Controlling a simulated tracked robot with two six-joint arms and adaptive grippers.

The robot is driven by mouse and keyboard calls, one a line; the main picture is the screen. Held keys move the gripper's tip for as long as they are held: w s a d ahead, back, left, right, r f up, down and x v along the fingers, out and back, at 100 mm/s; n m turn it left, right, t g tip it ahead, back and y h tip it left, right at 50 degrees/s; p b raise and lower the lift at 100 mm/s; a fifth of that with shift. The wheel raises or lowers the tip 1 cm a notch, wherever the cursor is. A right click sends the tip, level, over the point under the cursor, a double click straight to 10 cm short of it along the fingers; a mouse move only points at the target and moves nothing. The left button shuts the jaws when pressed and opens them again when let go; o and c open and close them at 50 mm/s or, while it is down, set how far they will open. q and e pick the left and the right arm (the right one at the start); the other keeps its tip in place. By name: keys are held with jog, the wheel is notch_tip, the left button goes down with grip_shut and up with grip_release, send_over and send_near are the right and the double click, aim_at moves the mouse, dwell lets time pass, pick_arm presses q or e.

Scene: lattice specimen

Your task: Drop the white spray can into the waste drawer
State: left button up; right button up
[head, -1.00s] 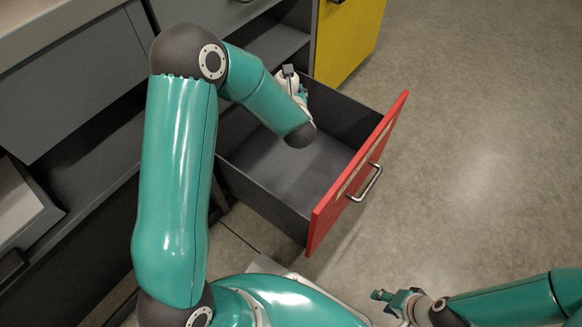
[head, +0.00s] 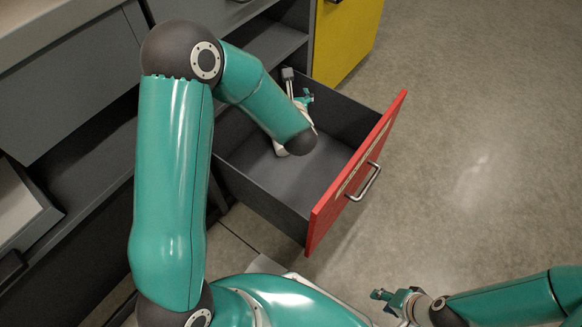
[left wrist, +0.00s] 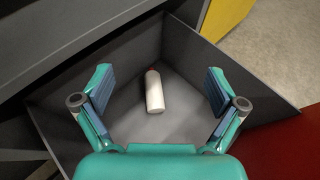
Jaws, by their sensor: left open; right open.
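The white spray can (left wrist: 155,94) lies on the floor of the waste drawer, its reddish end toward the back in the left wrist view. In the head view my left arm hides most of the can; a small white patch shows beside the forearm. The waste drawer (head: 262,184) is pulled open and has a red front (head: 353,180) with a metal handle. My left gripper (left wrist: 159,89) is open and empty above the drawer, its fingers apart on either side of the can's image. My right gripper (head: 384,302) is open and empty at the lower right, away from the drawer.
A yellow cabinet front (head: 346,38) stands behind the drawer. Grey cabinets and open shelves (head: 270,42) line the left and back. The floor (head: 480,130) to the right is clear.

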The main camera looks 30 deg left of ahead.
pick_arm(q)
jog(key=v, duration=0.9)
jog(key=shift+s+d, duration=0.1)
jog(key=shift+s, duration=0.05)
